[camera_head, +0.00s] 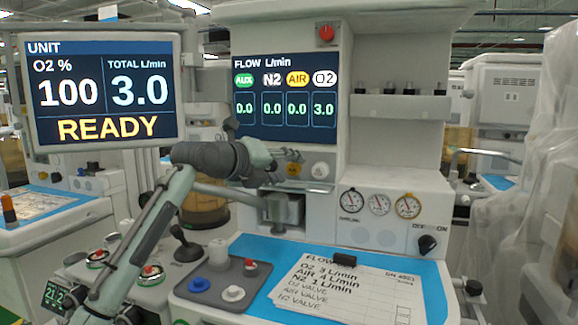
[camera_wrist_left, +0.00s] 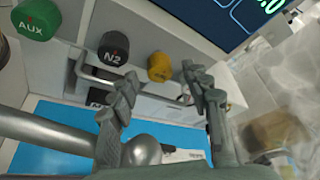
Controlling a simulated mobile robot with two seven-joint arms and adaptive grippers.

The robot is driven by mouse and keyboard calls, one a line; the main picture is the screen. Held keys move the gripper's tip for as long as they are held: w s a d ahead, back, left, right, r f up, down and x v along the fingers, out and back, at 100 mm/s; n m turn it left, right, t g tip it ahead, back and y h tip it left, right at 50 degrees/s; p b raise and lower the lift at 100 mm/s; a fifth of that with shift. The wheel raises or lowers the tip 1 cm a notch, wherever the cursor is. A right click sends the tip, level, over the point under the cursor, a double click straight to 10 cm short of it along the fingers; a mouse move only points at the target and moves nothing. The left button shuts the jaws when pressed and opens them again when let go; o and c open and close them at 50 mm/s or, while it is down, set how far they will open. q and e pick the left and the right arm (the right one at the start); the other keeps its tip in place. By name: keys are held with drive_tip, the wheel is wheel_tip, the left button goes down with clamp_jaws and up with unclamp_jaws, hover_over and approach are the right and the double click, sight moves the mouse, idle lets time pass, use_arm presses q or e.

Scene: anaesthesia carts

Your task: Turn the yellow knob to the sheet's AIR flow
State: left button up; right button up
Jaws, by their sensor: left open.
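The yellow knob (camera_wrist_left: 160,66) shows in the left wrist view, just beyond and between the fingertips of my left gripper (camera_wrist_left: 157,84). The fingers are spread apart with nothing between them, and I see no contact with the knob. In the head view my left gripper (camera_head: 262,164) is at the knob row below the flow screen (camera_head: 285,97); a yellow patch (camera_head: 293,169) shows beside it. The screen reads AUX 0.0, N2 0.0, AIR 0.0, O2 3.0. The flow sheet (camera_head: 345,287) reads O2 3, AIR 4, N2 1 L/min. My right gripper is out of view.
The black N2 knob (camera_wrist_left: 113,48) and green AUX knob (camera_wrist_left: 38,18) sit left of the yellow one. A metal rail (camera_wrist_left: 130,82) runs in front of the knobs. The unit screen (camera_head: 103,88) reads O2 100, total 3.0, READY. A white knob (camera_head: 320,170) is at the right.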

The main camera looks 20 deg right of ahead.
use_arm(q)
drive_tip(key=shift+x, duration=0.85)
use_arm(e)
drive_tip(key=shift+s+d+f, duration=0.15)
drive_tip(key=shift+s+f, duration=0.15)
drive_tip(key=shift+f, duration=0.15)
use_arm(q)
drive_tip(key=shift+a, duration=0.1)
clamp_jaws()
drive_tip(key=shift+f+n+h, duration=0.1)
drive_tip(key=shift+n+h, duration=0.3)
drive_tip(key=shift+n, duration=0.2)
drive_tip(key=n+h+b, duration=0.1)
drive_tip(key=n+b, duration=0.2)
drive_tip(key=shift+w+a+f+n+h, duration=0.1)
drive_tip(key=shift+f+n+h, duration=0.1)
drive_tip(key=shift+n+h, duration=0.15)
drive_tip(key=shift+r+n, duration=0.1)
drive_tip(key=shift+n, duration=0.25)
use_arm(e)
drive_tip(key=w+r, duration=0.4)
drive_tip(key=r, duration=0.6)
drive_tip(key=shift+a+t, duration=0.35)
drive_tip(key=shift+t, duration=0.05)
